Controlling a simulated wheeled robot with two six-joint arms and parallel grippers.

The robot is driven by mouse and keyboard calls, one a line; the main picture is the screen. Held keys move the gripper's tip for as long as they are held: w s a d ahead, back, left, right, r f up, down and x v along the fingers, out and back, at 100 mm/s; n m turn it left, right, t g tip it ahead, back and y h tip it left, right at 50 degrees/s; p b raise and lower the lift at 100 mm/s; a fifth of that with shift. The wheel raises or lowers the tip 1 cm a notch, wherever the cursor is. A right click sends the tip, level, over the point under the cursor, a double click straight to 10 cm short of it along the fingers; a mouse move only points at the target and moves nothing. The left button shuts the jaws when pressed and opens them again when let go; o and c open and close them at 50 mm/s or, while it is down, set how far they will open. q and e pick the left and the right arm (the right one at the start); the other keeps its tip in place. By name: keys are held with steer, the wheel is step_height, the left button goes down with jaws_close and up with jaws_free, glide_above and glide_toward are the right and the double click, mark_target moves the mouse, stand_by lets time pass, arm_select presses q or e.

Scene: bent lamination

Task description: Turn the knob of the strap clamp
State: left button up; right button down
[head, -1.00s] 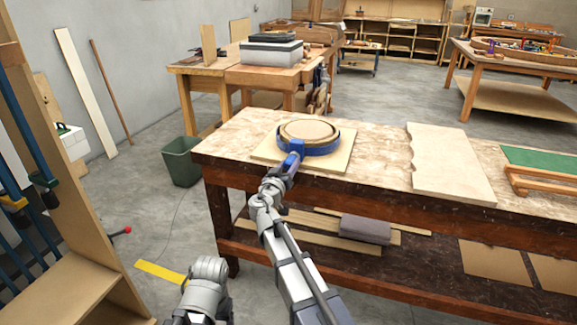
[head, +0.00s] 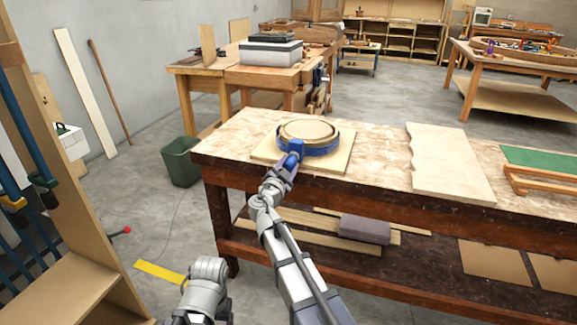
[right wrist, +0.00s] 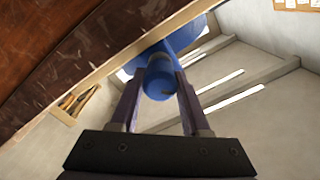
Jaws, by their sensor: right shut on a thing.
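The strap clamp (head: 322,149) is a blue band around a round, pale wooden form (head: 308,130) on a flat square board (head: 335,163) on the workbench. Its blue knob (right wrist: 158,82) faces my right arm and shows between the fingers in the right wrist view. My right gripper (head: 291,160) is shut on the knob at the near side of the clamp; it also shows in the right wrist view (right wrist: 160,92). The gripper hides part of the knob in the head view. My left gripper is not clearly visible.
The workbench (head: 375,148) carries a wavy-edged pale board (head: 448,165) and a green panel (head: 540,160) to the right. A grey-green bin (head: 181,162) stands on the floor left of the bench. A shelf rack with blue clamps (head: 30,195) is at far left.

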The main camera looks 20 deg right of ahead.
steer(key=m, duration=0.4)
steer(key=shift+m, duration=2.3)
steer(key=shift+c, duration=1.9)
jaws_free()
steer(key=v, duration=0.7)
steer(key=shift+s+a, duration=0.2)
steer(key=shift+s, duration=0.15)
